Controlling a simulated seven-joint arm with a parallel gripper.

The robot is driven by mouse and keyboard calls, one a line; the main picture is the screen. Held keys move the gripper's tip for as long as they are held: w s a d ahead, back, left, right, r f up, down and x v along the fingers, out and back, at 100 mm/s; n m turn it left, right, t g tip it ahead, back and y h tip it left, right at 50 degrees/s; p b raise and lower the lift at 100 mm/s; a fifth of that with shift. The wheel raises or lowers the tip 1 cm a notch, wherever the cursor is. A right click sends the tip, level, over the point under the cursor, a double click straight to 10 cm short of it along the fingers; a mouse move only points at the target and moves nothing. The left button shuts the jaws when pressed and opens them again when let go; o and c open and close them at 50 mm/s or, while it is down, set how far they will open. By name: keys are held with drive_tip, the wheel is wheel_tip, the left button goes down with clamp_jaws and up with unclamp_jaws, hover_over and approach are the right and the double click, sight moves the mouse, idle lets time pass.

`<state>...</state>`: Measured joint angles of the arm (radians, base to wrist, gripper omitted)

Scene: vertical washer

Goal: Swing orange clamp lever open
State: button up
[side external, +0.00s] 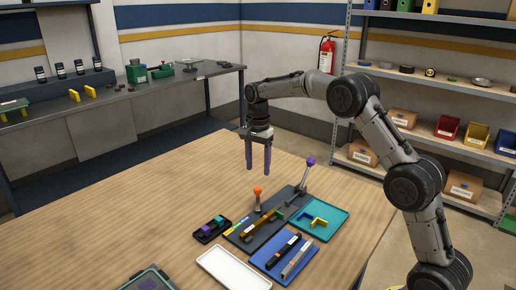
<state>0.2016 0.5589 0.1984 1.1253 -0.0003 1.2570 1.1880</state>
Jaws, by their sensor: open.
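The orange clamp lever (257,193) is a short upright post with an orange knob on top. A taller lever with a purple knob (310,161) rises from the right end of the same plate and leans right. My gripper (258,171) hangs above the table with its two purple-blue fingers pointing down, open and empty. It appears above and behind the orange lever, apart from it. The lever's lower joint is too small to make out.
A teal tray (341,222) with a yellow bracket, a blue tray (257,262) with bars, a white tray (225,262) and a small black holder (203,238) surround the plate. A green-rimmed box (160,271) sits at the front. The table's left side is clear.

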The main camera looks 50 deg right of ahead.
wheel_tip(320, 180, up, 6)
drive_tip(key=shift+r, duration=0.25)
